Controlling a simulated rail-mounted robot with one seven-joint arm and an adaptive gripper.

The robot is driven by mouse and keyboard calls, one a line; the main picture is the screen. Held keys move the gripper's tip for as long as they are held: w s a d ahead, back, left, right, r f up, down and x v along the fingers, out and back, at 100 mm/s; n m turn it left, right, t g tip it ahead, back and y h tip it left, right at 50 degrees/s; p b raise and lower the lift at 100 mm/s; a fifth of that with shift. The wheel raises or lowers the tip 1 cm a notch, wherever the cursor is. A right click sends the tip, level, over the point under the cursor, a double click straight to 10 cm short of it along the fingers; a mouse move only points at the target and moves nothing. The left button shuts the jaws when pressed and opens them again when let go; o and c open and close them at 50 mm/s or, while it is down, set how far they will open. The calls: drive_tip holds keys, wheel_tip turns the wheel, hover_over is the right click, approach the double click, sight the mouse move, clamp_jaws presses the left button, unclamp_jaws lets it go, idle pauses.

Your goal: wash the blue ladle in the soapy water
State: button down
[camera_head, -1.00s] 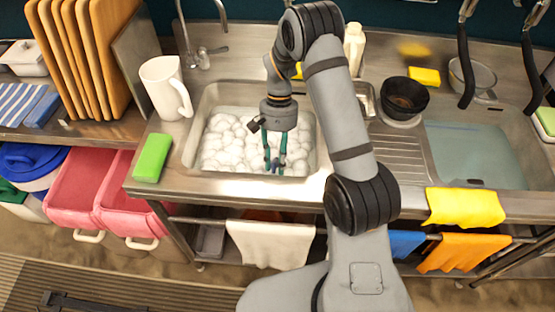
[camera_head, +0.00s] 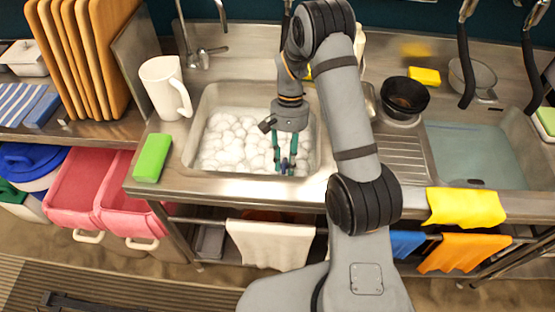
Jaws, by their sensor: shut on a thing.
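The soapy water (camera_head: 232,143) is a mass of white foam filling the left sink basin. My gripper (camera_head: 285,168) points down over the right part of the foam, near the basin's front edge. Its green-tipped fingers are shut on a small dark blue piece, which I take to be the blue ladle (camera_head: 285,164). Only this bit shows between the fingers; the rest of the ladle is hidden, and I cannot tell how deep it sits in the foam.
A white pitcher (camera_head: 161,88) and a green sponge (camera_head: 152,158) stand left of the basin. The faucet (camera_head: 200,52) rises behind it. A yellow cloth (camera_head: 465,207) hangs over the front edge.

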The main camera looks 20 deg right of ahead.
wheel_tip(320, 180, up, 19)
drive_tip(key=p, duration=1.5)
drive_tip(key=shift+f, duration=0.15)
idle(0.6)
